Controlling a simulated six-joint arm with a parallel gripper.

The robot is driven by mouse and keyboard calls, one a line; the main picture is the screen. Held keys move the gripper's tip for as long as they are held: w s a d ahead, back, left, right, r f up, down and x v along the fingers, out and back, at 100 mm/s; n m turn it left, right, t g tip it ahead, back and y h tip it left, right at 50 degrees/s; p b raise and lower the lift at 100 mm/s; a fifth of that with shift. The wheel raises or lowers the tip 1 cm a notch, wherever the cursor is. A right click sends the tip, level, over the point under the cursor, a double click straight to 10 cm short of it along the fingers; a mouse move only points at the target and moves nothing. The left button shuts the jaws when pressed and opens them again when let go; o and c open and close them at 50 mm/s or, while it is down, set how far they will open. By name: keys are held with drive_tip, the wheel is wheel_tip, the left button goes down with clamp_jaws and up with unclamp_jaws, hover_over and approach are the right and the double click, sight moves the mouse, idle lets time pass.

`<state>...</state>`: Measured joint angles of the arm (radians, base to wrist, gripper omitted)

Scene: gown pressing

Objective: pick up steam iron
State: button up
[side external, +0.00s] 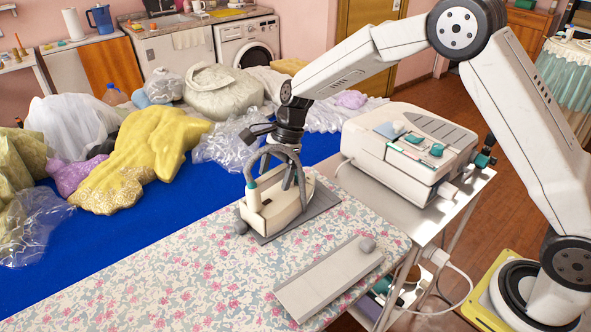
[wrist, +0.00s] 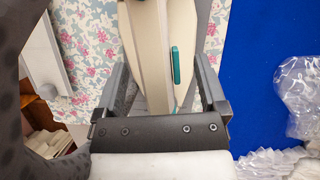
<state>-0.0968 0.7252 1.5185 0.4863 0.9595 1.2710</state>
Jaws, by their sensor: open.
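The steam iron (side external: 277,205), cream with a dark handle arch and a teal button, rests on a grey pad (side external: 312,213) on the floral ironing surface. My gripper (side external: 290,180) points down right at the iron, its fingers by the handle. In the wrist view, the iron's cream body (wrist: 155,45) with a teal strip lies between the two open fingers of my gripper (wrist: 160,90). A gap shows beside the iron, and I cannot tell whether either finger touches it. The iron's lower part is hidden in the wrist view.
A grey flat plate (side external: 330,280) lies on the floral cloth (side external: 150,290) in front. A cream steam station (side external: 405,150) stands on a metal table to the right. A yellow gown (side external: 150,150) and several plastic-wrapped bundles cover the blue surface (side external: 120,225) behind and left.

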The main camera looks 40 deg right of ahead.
clamp_jaws()
drive_tip(key=shift+w+r, duration=0.1)
idle(1.3)
